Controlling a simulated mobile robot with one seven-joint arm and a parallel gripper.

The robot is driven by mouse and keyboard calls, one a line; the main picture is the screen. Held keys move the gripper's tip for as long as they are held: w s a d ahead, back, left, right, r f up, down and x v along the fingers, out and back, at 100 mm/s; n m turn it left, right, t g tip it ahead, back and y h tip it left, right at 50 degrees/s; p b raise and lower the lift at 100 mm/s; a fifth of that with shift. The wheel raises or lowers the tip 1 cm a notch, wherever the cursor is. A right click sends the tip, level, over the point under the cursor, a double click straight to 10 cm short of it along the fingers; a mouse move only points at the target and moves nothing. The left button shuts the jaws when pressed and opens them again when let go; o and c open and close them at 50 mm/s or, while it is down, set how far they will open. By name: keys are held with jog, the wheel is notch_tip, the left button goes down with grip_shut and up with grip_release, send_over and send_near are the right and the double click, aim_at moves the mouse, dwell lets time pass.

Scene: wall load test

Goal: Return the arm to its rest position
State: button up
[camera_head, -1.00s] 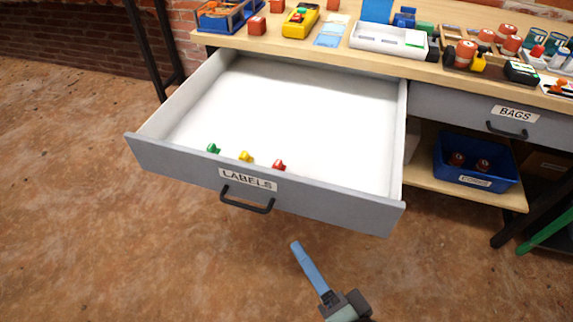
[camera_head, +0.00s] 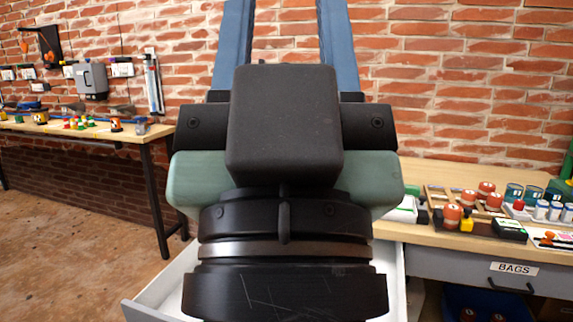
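My gripper (camera_head: 287,25) fills the middle of the head view, close to the camera and raised above the workbench. Its two blue fingers point up and stand well apart, with only brick wall showing between them. The fingertips are cut off by the top edge, and I see nothing held. My arm's black wrist covers the lower middle of the view.
The open drawer (camera_head: 395,285) is below, mostly hidden behind my arm. The workbench top (camera_head: 450,235) at right carries red-capped jars, blue cans and small boxes. Another bench (camera_head: 100,133) stands at left by the brick wall (camera_head: 475,80). Bare floor shows at lower left.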

notch_tip(320, 180, up, 23)
jog(key=p, duration=2.1)
jog(key=shift+r, duration=0.2)
